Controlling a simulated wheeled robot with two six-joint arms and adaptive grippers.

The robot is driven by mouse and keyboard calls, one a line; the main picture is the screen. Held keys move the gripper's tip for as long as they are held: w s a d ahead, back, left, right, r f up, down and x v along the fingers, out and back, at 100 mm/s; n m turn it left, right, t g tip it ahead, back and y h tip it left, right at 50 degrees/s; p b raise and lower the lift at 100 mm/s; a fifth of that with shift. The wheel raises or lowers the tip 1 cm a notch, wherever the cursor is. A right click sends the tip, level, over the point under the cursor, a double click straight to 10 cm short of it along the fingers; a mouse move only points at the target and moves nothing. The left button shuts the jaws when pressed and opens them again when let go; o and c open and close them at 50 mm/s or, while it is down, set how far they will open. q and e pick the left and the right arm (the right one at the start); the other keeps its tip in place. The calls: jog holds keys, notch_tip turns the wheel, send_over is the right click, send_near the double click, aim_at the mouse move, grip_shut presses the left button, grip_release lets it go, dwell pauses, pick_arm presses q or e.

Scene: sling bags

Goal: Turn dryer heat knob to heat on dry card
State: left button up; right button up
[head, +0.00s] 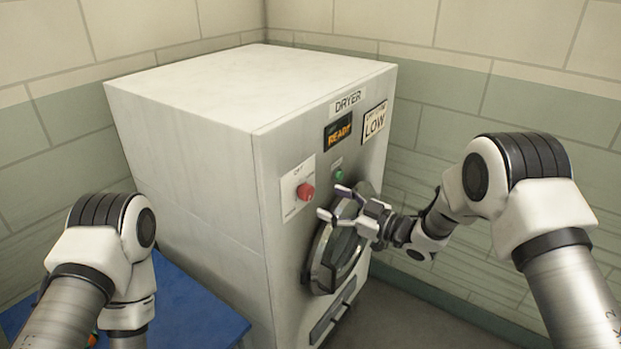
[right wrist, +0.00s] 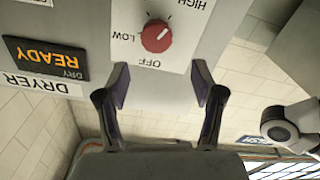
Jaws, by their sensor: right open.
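The dryer's red heat knob (head: 306,192) sits on a white dial plate (head: 291,199) on the dryer front. In the right wrist view the knob (right wrist: 156,38) is surrounded by the words LOW, HIGH and OFF; I cannot surely tell which its pointer faces. The dry card (head: 374,122) at the dryer's upper right reads LOW. My right gripper (head: 333,202) is open and empty, just right of the knob in the head view. In the right wrist view its fingertips (right wrist: 161,80) are spread below the knob, apart from it. My left gripper is out of view.
The white dryer (head: 190,150) stands in a tiled corner. Its display (head: 338,130) reads READY. A green button (head: 339,174) and the round door (head: 335,258) are close to my right gripper. A blue surface (head: 190,310) lies at lower left.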

aim_at(310, 194)
jog(key=w, duration=0.1)
jog(key=w+a+f+p, duration=0.1)
jog(key=shift+w+a, duration=0.3)
jog(key=shift+w, duration=0.05)
jog(key=x, duration=0.1)
jog(key=p+x, duration=0.1)
jog(key=x, duration=0.2)
jog(key=shift+s+a+r+p, duration=0.1)
jog(key=shift+a+p, duration=0.1)
jog(key=shift+a, duration=0.1)
jog(key=shift+s+a+r+p, duration=0.1)
jog(key=shift+a+r+p, duration=0.05)
jog(key=shift+a, duration=0.2)
jog(key=shift+w+d+f, duration=0.1)
jog(key=shift+w+f, duration=0.15)
jog(key=shift+w, duration=0.1)
jog(key=shift+c, duration=0.9)
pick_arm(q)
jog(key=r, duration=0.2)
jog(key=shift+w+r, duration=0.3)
pick_arm(e)
jog(key=shift+r, duration=0.1)
jog(key=c, duration=1)
